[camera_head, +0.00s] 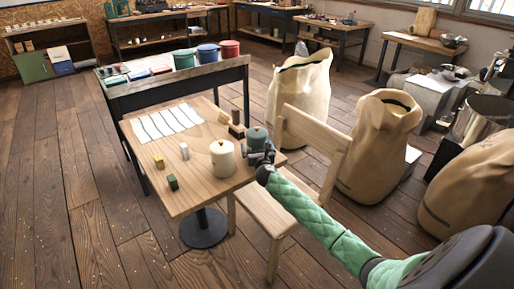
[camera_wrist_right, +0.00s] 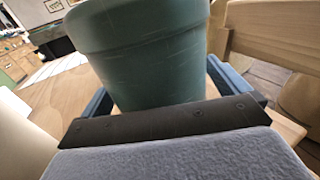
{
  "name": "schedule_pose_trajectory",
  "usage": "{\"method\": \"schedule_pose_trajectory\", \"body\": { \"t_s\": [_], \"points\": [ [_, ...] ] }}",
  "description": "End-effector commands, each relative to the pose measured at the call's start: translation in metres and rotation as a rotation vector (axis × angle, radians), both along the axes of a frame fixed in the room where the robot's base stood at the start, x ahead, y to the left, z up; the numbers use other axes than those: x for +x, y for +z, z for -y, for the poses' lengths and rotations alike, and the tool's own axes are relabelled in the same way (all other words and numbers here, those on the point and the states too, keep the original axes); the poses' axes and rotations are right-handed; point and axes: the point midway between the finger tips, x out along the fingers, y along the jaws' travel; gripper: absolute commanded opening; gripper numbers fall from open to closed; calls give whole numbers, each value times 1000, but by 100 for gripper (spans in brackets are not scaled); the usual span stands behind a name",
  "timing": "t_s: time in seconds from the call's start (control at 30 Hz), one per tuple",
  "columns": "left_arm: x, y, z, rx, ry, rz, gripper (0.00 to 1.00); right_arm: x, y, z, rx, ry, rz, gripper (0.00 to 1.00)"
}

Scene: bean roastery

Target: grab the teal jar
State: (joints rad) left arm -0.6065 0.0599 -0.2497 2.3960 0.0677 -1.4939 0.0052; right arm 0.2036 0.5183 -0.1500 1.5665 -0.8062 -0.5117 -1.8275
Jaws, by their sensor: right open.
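The teal jar (camera_head: 257,135) stands upright on the small wooden table (camera_head: 160,200), near its right corner. My right gripper (camera_head: 261,153) is low at the near side of the jar, with its arm coming in from the lower right. In the right wrist view the teal jar (camera_wrist_right: 150,55) fills the upper middle and stands between the two blue fingers, which are open around it. The jar's lower front is hidden behind the dark gripper body, and its top is cut off by the picture edge. My left gripper is not in view.
A cream lidded jar (camera_head: 222,160) stands just left of the teal jar. Small blocks (camera_head: 172,183) and paper strips (camera_head: 166,122) lie on the table. A wooden chair (camera_head: 312,150) is close on the right, with large sacks (camera_head: 375,150) beyond it.

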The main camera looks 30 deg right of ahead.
Motion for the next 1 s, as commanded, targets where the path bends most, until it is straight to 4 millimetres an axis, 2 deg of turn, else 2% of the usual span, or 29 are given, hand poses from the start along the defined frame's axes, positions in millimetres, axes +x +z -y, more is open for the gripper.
{"method": "schedule_pose_trajectory", "body": {
  "t_s": [0.07, 0.33, 0.67, 1.0],
  "points": [
    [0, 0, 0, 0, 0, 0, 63, 0, 0, 0, 0, 0, 0, 96],
    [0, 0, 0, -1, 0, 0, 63, 0, 0, 0, 0, 0, 0, 44],
    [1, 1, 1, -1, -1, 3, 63, 0, 5, 1, -1, 0, 3, 44],
    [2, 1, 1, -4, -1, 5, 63, 0, 41, 1, -3, 1, 5, 44]
  ]
}}
